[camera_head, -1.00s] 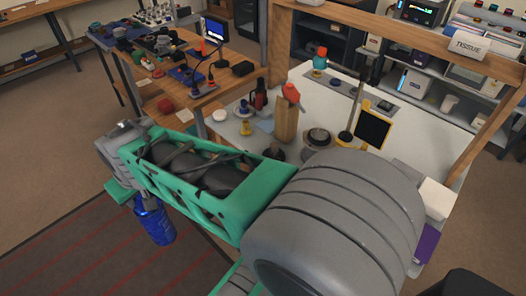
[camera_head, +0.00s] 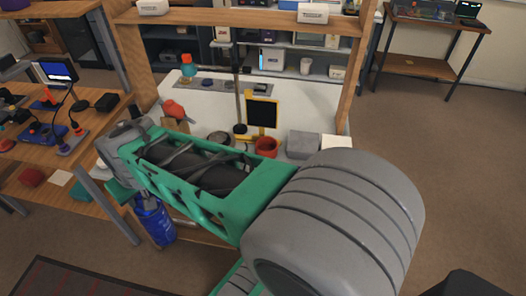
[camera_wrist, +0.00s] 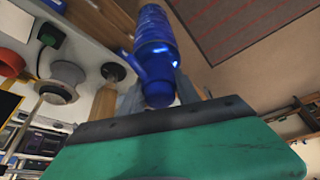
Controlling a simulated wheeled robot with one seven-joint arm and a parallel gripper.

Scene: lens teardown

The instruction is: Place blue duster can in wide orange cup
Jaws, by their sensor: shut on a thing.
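The blue duster can (camera_head: 154,222) hangs in my gripper (camera_head: 138,198) at the lower left of the head view, in front of the table's near left side. In the wrist view the can (camera_wrist: 153,40) is between the grey fingers of my gripper (camera_wrist: 158,95), which is shut on it. A red-orange cup (camera_head: 266,147) stands on the white table, right of the can and beyond my arm. My arm hides part of the table and the cup's lower surroundings.
A yellow-framed dark panel (camera_head: 262,113) stands behind the cup. A grey box (camera_head: 303,144) is to its right. A red-topped thing (camera_head: 174,109) stands left, near my wrist. Open floor (camera_head: 440,150) lies right.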

